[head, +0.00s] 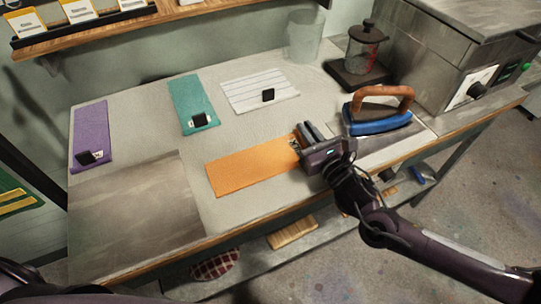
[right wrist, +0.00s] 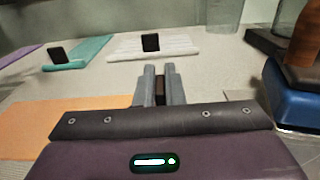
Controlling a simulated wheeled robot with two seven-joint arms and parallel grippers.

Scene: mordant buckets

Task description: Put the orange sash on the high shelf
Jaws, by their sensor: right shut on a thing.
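The orange sash (head: 252,172) lies flat on the pale worktop (head: 235,118), and its left part also shows in the right wrist view (right wrist: 60,118). My right gripper (head: 307,136) is at its right end, low over the worktop. In the right wrist view, the fingers (right wrist: 160,85) are shut on a small dark block, which looks like the sash's clip. The high shelf (head: 108,30) is a wooden board on the wall at the upper left, partly out of frame. My left gripper is not in view.
Purple (head: 90,132), teal (head: 190,100) and white striped (head: 258,90) sashes with black clips lie behind and left. A blue iron (head: 376,122) stands close right of my right gripper. A glass beaker (head: 304,38) and a press jar (head: 365,48) stand at the back.

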